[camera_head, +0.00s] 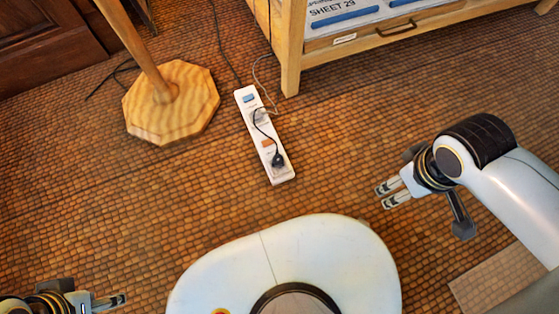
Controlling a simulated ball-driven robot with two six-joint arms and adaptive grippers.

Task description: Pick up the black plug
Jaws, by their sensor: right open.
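The black plug (278,160) sits at the near end of a white power strip (282,178) on the floor, its thin black cable looping back along the strip. It looks seated in or resting on a socket; I cannot tell which. My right gripper (380,196) is to the right of the plug and nearer to me, open and empty, its fingers pointing left. My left gripper (122,299) is at the bottom left, far from the strip, with its fingers pointing right; its opening is too small to judge.
An octagonal wooden stand base (172,103) is left of the strip. A wooden cabinet (291,60) with a drawer stands behind to the right. Cables run along the floor behind the strip. The brown tiled floor (330,150) between the strip and my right gripper is clear.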

